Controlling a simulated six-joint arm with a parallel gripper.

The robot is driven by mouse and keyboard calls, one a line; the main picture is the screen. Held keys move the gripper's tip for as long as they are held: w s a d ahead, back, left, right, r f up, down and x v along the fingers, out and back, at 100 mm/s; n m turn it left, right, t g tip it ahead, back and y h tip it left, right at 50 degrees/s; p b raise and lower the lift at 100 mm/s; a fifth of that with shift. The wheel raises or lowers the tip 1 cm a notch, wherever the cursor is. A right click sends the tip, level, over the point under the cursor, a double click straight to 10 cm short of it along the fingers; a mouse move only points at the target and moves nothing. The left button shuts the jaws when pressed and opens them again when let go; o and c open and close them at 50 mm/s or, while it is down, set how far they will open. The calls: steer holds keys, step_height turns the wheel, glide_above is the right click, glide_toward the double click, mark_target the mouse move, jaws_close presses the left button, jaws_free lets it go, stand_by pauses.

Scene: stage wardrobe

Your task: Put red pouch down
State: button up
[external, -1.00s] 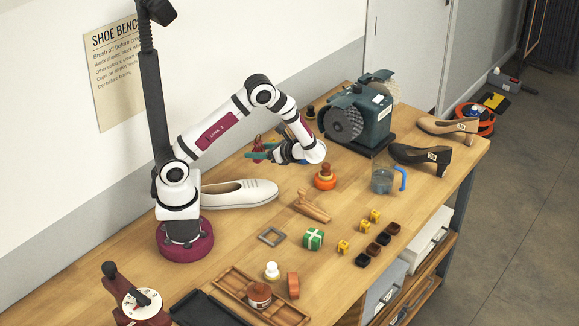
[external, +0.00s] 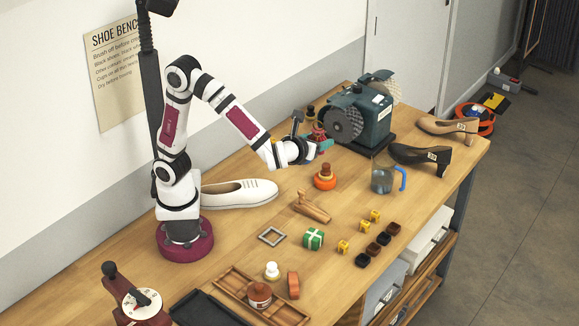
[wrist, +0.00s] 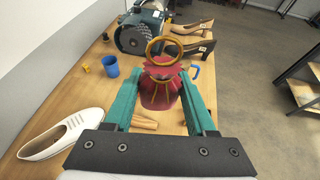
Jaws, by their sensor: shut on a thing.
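My gripper (external: 318,143) has teal fingers and is shut on the red pouch (wrist: 160,92). In the wrist view the pouch sits between the two fingers, with gold stripes and a gold ring (wrist: 164,50) at its top. In the external view the red pouch (external: 317,133) shows small at the fingertips, in front of the bench grinder. It appears held above the wooden bench (external: 237,240). Its underside is partly hidden by my gripper.
The grinder (external: 362,118) stands close behind my gripper. An orange-based stacked object (external: 325,180) and a clear cup with a blue handle (external: 384,180) stand nearby. A white shoe (external: 240,193) lies near my base. Bare bench lies between shoe and wooden tool (external: 312,207).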

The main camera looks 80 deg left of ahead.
steer(key=r+m+t+h, duration=0.1)
steer(key=r+m+h, duration=0.1)
steer(key=r, duration=0.1)
steer(key=w+r+m+t+h, duration=0.1)
steer(key=r+m+t+h, duration=0.1)
steer(key=r, duration=0.1)
steer(key=r+m+t+h, duration=0.2)
steer(key=r+m, duration=0.1)
steer(key=shift+w+d+h, duration=0.1)
steer(key=shift+w+h, duration=0.3)
steer(key=shift+d+r+m, duration=0.15)
steer(key=shift+r+m, duration=0.05)
steer(key=shift+m, duration=0.1)
